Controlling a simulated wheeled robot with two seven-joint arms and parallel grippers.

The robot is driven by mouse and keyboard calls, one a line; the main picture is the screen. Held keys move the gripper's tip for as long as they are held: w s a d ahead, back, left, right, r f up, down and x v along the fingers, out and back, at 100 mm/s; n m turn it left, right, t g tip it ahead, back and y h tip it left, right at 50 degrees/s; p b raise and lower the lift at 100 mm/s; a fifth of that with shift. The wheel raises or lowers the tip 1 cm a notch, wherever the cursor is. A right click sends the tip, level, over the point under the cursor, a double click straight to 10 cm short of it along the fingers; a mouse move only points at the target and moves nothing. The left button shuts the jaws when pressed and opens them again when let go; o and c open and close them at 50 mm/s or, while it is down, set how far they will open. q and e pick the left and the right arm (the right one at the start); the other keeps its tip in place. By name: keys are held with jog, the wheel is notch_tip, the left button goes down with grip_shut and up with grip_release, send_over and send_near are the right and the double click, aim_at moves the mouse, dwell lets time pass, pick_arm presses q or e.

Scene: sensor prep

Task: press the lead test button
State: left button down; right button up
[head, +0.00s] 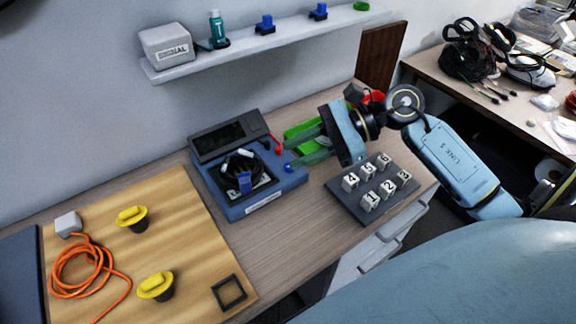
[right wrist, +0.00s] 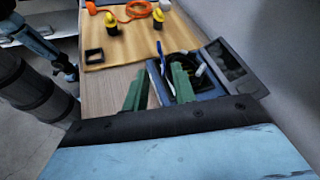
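A blue tester (head: 262,196) with a dark screen block (head: 230,138) stands on the bench. A dark coiled lead and a blue clip (head: 244,182) lie on its top. A red part (head: 277,149) and a small blue knob (head: 288,168) are at its right side; I cannot tell which part is the lead test button. My right gripper (head: 289,150) has its green fingers apart and empty, close to the tester's right side. In the right wrist view the fingers (right wrist: 160,85) are apart in front of the tester (right wrist: 208,92). My left gripper does not show in the head view.
A dark block (head: 345,205) with several numbered cubes sits just below my right gripper. A wooden mat (head: 190,225) holds an orange cable (head: 75,270), two yellow knobs (head: 132,218) and a black square frame (head: 229,292). A wall shelf (head: 240,52) runs above.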

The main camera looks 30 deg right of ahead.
grip_shut()
dwell(1.9)
